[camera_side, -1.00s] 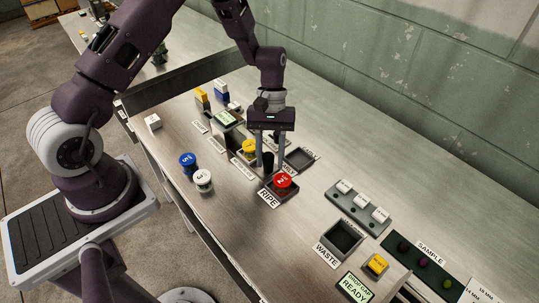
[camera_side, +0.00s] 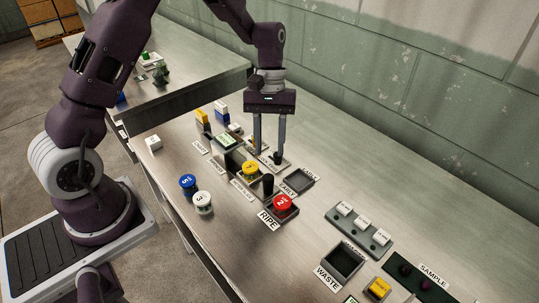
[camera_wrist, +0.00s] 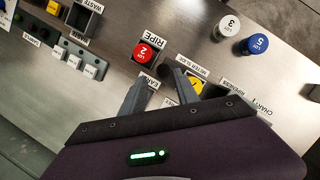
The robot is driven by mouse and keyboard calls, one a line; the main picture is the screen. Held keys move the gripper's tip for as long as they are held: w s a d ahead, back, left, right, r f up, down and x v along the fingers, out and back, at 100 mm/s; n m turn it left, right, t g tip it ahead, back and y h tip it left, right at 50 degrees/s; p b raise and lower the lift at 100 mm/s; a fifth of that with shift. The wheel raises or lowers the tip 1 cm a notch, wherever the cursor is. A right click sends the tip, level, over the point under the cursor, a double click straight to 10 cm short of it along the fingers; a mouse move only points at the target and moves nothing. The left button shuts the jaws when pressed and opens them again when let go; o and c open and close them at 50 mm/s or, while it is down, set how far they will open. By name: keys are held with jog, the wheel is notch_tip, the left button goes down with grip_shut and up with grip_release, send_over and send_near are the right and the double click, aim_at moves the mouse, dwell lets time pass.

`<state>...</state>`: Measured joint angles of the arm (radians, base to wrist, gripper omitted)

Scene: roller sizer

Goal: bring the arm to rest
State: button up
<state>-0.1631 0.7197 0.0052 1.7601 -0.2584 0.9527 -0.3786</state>
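My gripper (camera_side: 268,152) hangs fingers-down above the back part of the bench, its two fingers spread with no object seen between them. In the wrist view the gripper (camera_wrist: 158,88) also shows spread fingers. A red-lidded jar (camera_side: 283,203) marked 2 sits in the tray labelled RIPE, in front of the gripper. A yellow-lidded jar (camera_side: 250,167) sits in another tray just left of it. A short black post (camera_side: 267,186) stands between them. The right finger partly covers the label and trays behind it.
Blue-lidded (camera_side: 187,182) and white-lidded (camera_side: 203,200) jars stand at the front left. An empty dark tray (camera_side: 300,179) lies right of the gripper. A waste bin (camera_side: 342,261), a row of white keys (camera_side: 361,226) and a yellow button (camera_side: 378,287) lie further right.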

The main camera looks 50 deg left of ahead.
jog(key=s+d+r+m+t+y, duration=0.1)
jog(key=s+r+m+t, duration=0.3)
jog(key=r, duration=0.8)
jog(key=s+r+m+t+y, duration=0.1)
jog(key=s+r+m+t, duration=0.1)
jog(key=s, duration=0.7)
jog(key=s+r+m+t+y, duration=0.1)
jog(key=s+r+m+t, duration=0.1)
jog(key=s+r, duration=0.3)
jog(key=s, duration=0.4)
jog(key=shift+s+d+r, duration=0.15)
jog(key=shift+s+r, duration=0.05)
jog(key=shift+r, duration=0.05)
